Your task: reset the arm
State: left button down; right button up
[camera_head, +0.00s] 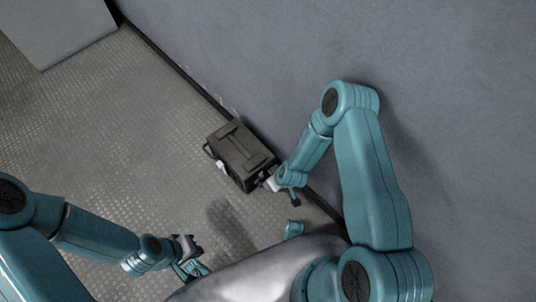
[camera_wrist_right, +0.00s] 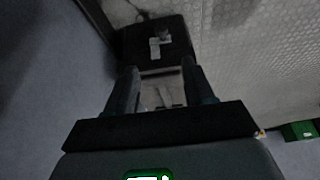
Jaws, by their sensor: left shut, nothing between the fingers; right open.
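My left gripper (camera_head: 190,257) is low at the bottom left of the head view, shut and empty, in front of the grey floor. My right arm comes down along the wall, and its gripper (camera_head: 272,184) is at the right end of a dark box. In the right wrist view the gripper (camera_wrist_right: 161,78) is open, with its two dark fingers apart and pointing toward the dark box. No object shows held between them. Whether the right fingers touch the box, I cannot tell.
The dark box (camera_head: 240,152), with a handle on its left end, stands on the patterned floor (camera_head: 100,130) beside the grey-blue wall (camera_head: 430,70). A grey panel (camera_head: 60,25) is at the top left. A green object (camera_wrist_right: 299,130) shows at the right wrist view's edge. Floor to the left is clear.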

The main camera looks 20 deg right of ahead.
notch_tip(320, 180, up, 4)
jog(key=w, duration=0.2)
jog(key=s+a+r+m+g+y, duration=0.1)
jog(key=s+a+r+m+g, duration=0.2)
jog(key=s, duration=0.6)
jog(key=s+a+r+m+g+y, duration=0.1)
jog(key=s+a+r+m+y, duration=0.15)
jog(key=s+a+r, duration=0.4)
notch_tip(320, 180, up, 25)
jog(key=s+d+p, duration=0.1)
jog(key=d+p, duration=0.1)
jog(key=p, duration=2.5)
jog(key=shift+s+d+h, duration=0.35)
jog(key=shift+h, duration=0.1)
jog(key=shift+r, duration=0.1)
